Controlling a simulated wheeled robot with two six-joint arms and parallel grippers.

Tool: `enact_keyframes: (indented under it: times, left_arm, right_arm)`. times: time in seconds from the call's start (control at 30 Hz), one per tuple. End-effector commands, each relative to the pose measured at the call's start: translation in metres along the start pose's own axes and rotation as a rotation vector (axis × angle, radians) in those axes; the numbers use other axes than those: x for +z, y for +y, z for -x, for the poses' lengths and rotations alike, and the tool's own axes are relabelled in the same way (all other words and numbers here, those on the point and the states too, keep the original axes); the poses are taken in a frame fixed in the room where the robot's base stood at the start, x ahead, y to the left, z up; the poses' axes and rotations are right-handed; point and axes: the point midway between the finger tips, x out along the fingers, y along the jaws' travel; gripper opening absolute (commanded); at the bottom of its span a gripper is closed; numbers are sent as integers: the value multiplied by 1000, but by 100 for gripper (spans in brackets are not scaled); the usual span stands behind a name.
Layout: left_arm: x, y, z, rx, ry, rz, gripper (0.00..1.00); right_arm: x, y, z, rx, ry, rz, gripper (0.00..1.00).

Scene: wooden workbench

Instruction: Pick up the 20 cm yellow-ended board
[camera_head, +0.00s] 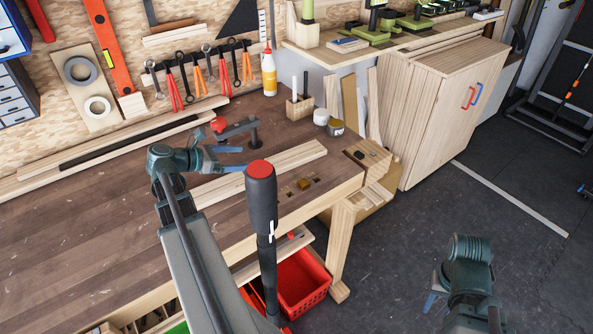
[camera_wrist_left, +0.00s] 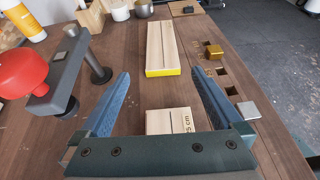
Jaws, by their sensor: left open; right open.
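The yellow-ended board (camera_wrist_left: 162,45) lies flat on the workbench in the left wrist view, its yellow end facing my left gripper. In the head view it is the pale board (camera_head: 298,155) right of that gripper; its yellow end does not show there. My left gripper (camera_wrist_left: 161,78) is open and empty, its blue fingers spread short of the yellow end. It also shows in the head view (camera_head: 243,159). A second pale board (camera_wrist_left: 168,122), marked "5 cm" where readable, lies under the left gripper, partly hidden by it. My right gripper (camera_head: 432,302) is open and empty above the floor.
A red-knobbed clamp (camera_wrist_left: 25,75) stands on the bench left of the left gripper. A brass block (camera_wrist_left: 214,51) and a metal block (camera_wrist_left: 248,110) sit to the right. Jars (camera_head: 336,127) and a wooden holder (camera_head: 299,108) stand behind the boards.

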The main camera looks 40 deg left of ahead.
Motion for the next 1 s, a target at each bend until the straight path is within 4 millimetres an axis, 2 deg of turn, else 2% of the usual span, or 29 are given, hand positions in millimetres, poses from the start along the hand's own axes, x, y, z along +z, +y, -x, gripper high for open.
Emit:
enact_keyframes:
  times: [0.03,0.1,0.43,0.8,1.0]
  left_arm:
    - [-12,0,-5,0,0,0,100]
    - [-16,0,-6,0,0,0,100]
    - [-19,0,-13,-2,0,-1,100]
    - [-20,0,-77,-3,0,-2,100]
    - [-18,0,-93,-1,0,0,100]
  right_arm:
    - [-1,-1,-12,0,0,0,50]
    - [-1,-2,-17,0,0,1,50]
    - [-1,-2,-22,0,0,1,50]
    - [-3,-4,-48,0,0,1,50]
    - [-3,-5,-52,0,0,1,50]
